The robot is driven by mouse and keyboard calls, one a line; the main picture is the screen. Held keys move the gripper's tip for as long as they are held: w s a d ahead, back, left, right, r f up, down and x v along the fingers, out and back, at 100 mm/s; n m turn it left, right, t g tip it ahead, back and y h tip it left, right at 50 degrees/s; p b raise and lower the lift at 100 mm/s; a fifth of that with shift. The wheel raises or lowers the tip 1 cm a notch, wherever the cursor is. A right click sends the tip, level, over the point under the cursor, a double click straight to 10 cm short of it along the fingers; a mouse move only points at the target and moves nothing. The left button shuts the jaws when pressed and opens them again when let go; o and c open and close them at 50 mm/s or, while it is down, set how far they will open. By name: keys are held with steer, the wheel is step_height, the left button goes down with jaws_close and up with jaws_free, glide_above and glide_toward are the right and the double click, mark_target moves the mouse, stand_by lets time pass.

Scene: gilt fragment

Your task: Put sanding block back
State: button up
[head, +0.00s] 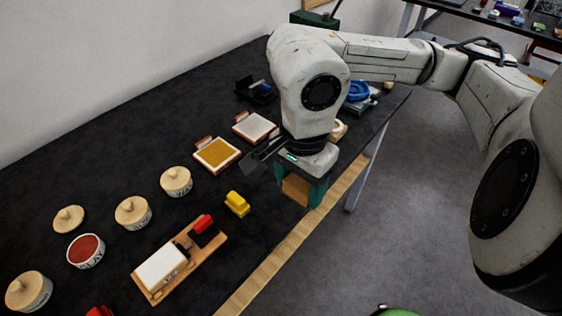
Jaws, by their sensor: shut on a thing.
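My gripper (299,189) points down over the near edge of the black table (115,160), its green fingers on either side of a tan-brown block (295,188). The block looks like the sanding block; the fingers and wrist hide part of it. I cannot tell whether it touches the table. A wooden board (148,291) lies at the lower left of the gripper, with a white block (161,268) and a red-and-black piece (204,229) on it. A small yellow block (237,204) stands alone between the board and my gripper.
Several lidded round tubs, one at the lower left (29,291), stand left of the board. An open tub (86,251) holds something red. Ochre (217,154) and white (254,127) square trays lie behind the gripper. A wooden strip (290,246) edges the table.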

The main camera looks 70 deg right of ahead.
steer(key=shift+s+d, duration=0.2)
steer(key=shift+d, duration=0.1)
steer(key=w+d+f+p, duration=0.3)
steer(key=w+d, duration=0.1)
steer(key=w, duration=0.3)
glide_above(264, 186)
steer(key=s, duration=0.1)
steer(key=f, duration=0.5)
steer(key=shift+a+f+p, duration=0.3)
steer(key=shift+p, duration=0.05)
steer(key=shift+w+d+f, duration=0.25)
steer(key=shift+w+f, duration=0.25)
steer(key=shift+f, duration=0.3)
steer(key=shift+f+p, duration=0.65)
steer(key=shift+f, duration=0.75)
steer(key=shift+f, duration=0.15)
steer(key=o, duration=1)
